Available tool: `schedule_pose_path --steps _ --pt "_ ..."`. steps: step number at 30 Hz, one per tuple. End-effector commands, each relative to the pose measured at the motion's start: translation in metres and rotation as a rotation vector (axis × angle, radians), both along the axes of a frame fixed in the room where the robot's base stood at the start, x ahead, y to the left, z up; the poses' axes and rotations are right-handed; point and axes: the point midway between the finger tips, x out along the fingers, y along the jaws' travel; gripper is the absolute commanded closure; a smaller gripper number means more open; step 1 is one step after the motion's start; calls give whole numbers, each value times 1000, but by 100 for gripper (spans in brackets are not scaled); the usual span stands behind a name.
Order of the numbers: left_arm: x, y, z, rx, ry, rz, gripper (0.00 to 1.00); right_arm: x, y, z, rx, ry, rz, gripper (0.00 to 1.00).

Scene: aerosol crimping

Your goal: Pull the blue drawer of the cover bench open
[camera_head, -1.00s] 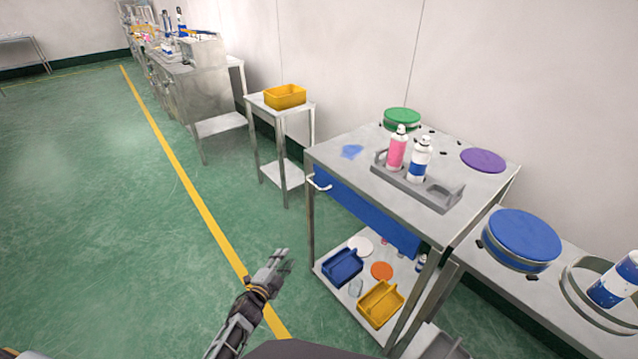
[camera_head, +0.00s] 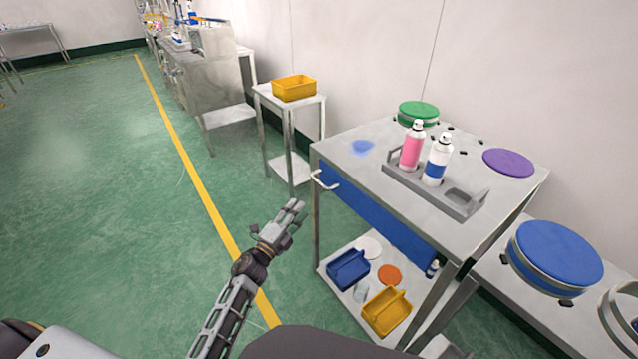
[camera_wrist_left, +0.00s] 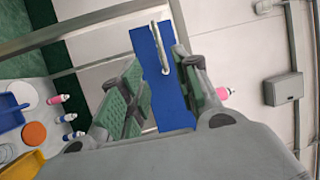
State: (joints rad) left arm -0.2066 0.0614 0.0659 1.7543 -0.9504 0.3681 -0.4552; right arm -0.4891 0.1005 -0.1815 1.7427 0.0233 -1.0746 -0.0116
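The cover bench (camera_head: 380,160) is a grey metal table at the right in the head view. Its blue drawer (camera_head: 378,217) sits under the top, its front about level with the bench's left end, and looks shut. A pale bar handle (camera_head: 322,181) sticks out from that front. My left gripper (camera_head: 294,210) is open and empty, left of and below the handle, apart from it. In the left wrist view, the drawer front (camera_wrist_left: 172,95) and its handle (camera_wrist_left: 160,50) appear between the two open fingers (camera_wrist_left: 155,95). My right gripper is not in view.
On the bench stand a grey rack (camera_head: 440,193) with a pink and a white-blue can, a green disc (camera_head: 418,113) and a purple disc (camera_head: 508,162). The lower shelf holds blue (camera_head: 348,270) and yellow (camera_head: 386,311) bins. The green floor left of the bench is free.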

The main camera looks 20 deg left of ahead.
Motion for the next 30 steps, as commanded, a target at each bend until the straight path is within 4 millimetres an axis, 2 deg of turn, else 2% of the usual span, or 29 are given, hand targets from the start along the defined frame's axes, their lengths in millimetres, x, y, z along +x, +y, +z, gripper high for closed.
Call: schedule_pose_path --steps 11,30 --pt "17 -5 3 0 0 -1 68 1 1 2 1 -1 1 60" --pt "70 -19 12 -2 1 0 68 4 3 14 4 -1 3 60"
